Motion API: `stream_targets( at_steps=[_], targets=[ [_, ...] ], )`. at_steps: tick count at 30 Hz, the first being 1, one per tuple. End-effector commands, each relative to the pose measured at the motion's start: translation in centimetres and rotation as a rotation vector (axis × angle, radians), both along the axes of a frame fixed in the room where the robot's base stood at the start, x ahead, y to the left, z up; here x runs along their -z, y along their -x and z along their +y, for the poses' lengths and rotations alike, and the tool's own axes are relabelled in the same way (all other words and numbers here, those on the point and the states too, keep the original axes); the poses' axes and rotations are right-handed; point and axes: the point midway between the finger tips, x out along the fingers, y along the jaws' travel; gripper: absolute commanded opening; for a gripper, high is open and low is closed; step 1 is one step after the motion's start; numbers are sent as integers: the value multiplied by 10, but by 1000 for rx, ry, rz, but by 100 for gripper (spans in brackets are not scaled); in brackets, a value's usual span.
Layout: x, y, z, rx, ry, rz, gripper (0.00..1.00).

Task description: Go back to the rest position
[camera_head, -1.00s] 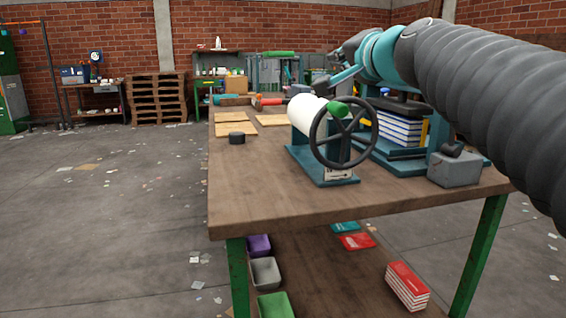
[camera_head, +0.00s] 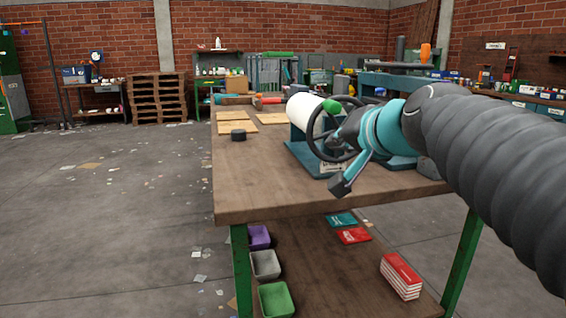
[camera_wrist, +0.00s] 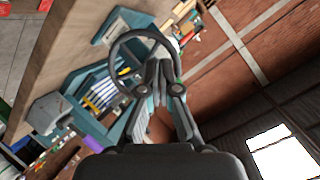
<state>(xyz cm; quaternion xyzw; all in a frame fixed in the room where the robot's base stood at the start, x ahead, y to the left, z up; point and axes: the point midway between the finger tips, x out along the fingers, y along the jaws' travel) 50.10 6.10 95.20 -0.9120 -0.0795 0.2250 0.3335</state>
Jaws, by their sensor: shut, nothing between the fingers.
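The machine has a white roller (camera_head: 303,107) and a dark handwheel (camera_head: 318,140) with a green knob, partly hidden behind my arm. In the wrist view the handwheel (camera_wrist: 112,58) shows beyond the fingertips; I cannot tell the gap. A stack of books (camera_wrist: 100,95) in a teal press also shows there.
Open floor lies left.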

Motion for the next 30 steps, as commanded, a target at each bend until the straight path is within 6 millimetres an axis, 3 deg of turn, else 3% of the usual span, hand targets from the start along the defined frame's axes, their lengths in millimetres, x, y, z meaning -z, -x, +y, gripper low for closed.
stream_targets(
  at_steps=[9, 15, 21, 30],
  targets=[
    [157, 107, -22, -113, 378, 306, 0],
    [237, 173, -47, -180, 579, 481, 0],
    [270, 204, -59, -211, 670, 564, 0],
    [273, 206, -60, -213, 677, 570, 0]
  ],
)
